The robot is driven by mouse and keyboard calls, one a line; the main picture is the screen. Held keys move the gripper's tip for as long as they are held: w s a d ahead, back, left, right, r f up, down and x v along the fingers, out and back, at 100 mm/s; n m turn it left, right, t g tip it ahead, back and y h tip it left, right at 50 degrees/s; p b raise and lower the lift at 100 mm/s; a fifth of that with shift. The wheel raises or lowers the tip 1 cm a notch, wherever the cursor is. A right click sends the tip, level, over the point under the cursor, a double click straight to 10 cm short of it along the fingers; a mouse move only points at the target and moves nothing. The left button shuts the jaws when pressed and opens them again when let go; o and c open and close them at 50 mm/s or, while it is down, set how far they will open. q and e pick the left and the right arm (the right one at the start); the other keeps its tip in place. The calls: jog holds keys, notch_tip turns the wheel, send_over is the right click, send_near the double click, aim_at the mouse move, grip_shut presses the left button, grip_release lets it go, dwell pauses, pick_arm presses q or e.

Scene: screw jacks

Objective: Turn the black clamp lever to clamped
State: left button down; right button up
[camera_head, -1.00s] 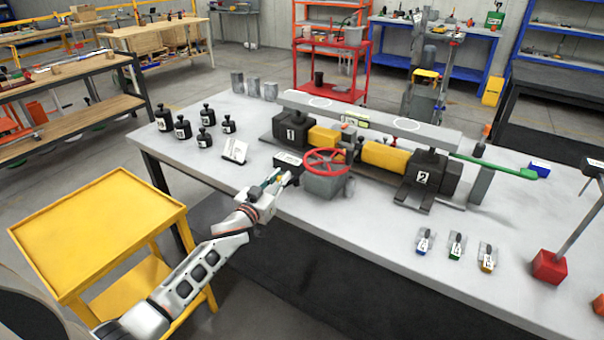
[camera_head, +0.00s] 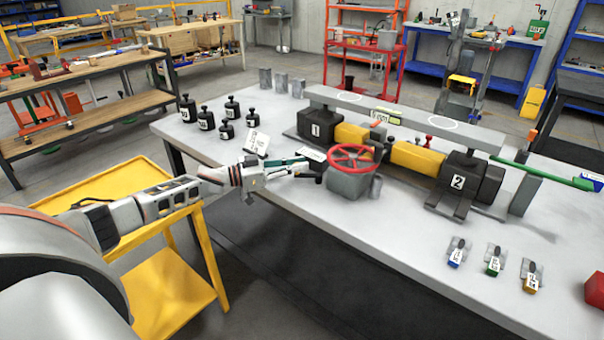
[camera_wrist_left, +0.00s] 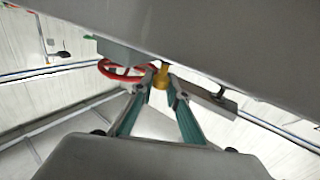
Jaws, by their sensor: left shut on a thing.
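My left gripper (camera_head: 292,169) reaches in from the left to the bench's front edge, beside the grey block (camera_head: 348,184) with the red handwheel (camera_head: 353,157). Its fingers are drawn together on a small dark part, which appears to be the black clamp lever (camera_head: 314,173), just left of that block. The fingers hide much of the lever, so its exact angle is hard to tell. In the left wrist view the teal-sided fingers (camera_wrist_left: 160,88) converge by a small gold-coloured piece (camera_wrist_left: 160,76), with the red wheel (camera_wrist_left: 124,71) close by. My right gripper is out of view.
A yellow cart (camera_head: 185,282) stands below the arm.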

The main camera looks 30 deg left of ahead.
pick_arm(q)
jog(key=shift+w+a+f+m+g+h+b, duration=0.2)
jog(key=shift+f+m+g+h+b, duration=0.25)
jog(key=shift+b, duration=0.45)
jog(key=shift+r, duration=0.3)
jog(key=c, duration=1.9)
grip_release()
jog(key=shift+d+r, duration=0.1)
jog(key=v, duration=1.2)
jog(key=shift+w, duration=0.1)
